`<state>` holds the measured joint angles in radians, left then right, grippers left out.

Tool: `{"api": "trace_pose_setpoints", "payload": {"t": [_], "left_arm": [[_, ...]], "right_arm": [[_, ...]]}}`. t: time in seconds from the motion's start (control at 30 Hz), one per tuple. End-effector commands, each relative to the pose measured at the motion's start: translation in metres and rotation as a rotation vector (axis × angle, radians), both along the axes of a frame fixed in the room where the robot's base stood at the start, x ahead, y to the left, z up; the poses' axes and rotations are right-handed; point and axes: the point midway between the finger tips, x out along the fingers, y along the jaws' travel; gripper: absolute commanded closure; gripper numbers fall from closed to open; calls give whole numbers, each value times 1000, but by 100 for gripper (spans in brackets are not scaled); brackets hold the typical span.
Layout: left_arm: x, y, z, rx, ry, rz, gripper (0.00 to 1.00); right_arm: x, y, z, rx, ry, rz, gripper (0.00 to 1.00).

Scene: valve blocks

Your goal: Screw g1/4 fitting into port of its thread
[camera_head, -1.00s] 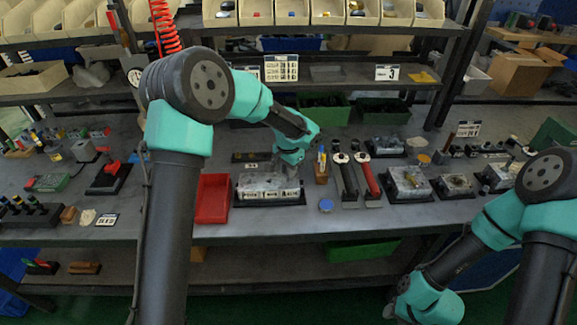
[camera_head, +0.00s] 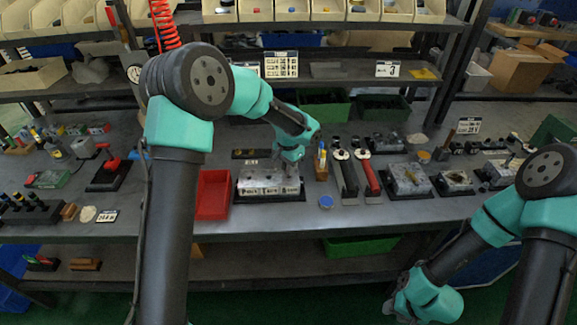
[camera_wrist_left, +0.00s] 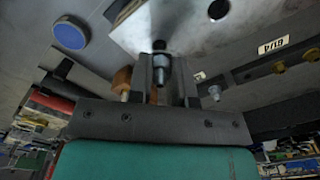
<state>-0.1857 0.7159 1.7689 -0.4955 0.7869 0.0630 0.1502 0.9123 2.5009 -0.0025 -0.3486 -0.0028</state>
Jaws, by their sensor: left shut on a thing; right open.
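The light grey valve block (camera_head: 258,181) sits on a dark base in the middle of the bench, with white labels on its front. My left gripper (camera_head: 290,174) is over the block's right part, pointing down. In the left wrist view its fingers (camera_wrist_left: 161,75) are shut on a small grey fitting (camera_wrist_left: 160,63). The fitting's end is at a dark hole in the block face (camera_wrist_left: 185,25); I cannot tell whether it has entered. Another dark port (camera_wrist_left: 218,9) shows beside it. A "G1/4" label (camera_wrist_left: 274,46) lies to the right. My right gripper (camera_head: 392,306) is open, low in front of the bench.
A red bin (camera_head: 213,195) stands left of the block. A wooden pen holder (camera_head: 321,168), a blue disc (camera_head: 325,202) and black- and red-handled tools (camera_head: 368,175) are close on its right. More blocks (camera_head: 408,179) stand further right.

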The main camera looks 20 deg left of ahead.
Motion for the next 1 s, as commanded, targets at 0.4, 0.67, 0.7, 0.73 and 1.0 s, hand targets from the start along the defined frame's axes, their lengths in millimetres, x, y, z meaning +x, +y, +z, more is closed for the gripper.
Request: {"api": "trace_pose_setpoints", "payload": {"t": [0.4, 0.67, 0.7, 0.73, 1.0], "left_arm": [[0, 0, -7, 0, 1, 0, 100], [0, 0, -12, 0, 1, 0, 100], [0, 0, -13, 0, 1, 0, 100], [0, 0, -13, 0, 1, 0, 100], [0, 0, -19, 0, 0, 0, 100]], "right_arm": [[0, 0, 0, 0, 0, 0, 57], [0, 0, 0, 0, 0, 0, 57], [0, 0, 0, 0, 0, 0, 57], [0, 0, 0, 0, 0, 0, 57], [0, 0, 0, 0, 0, 0, 57]]}}
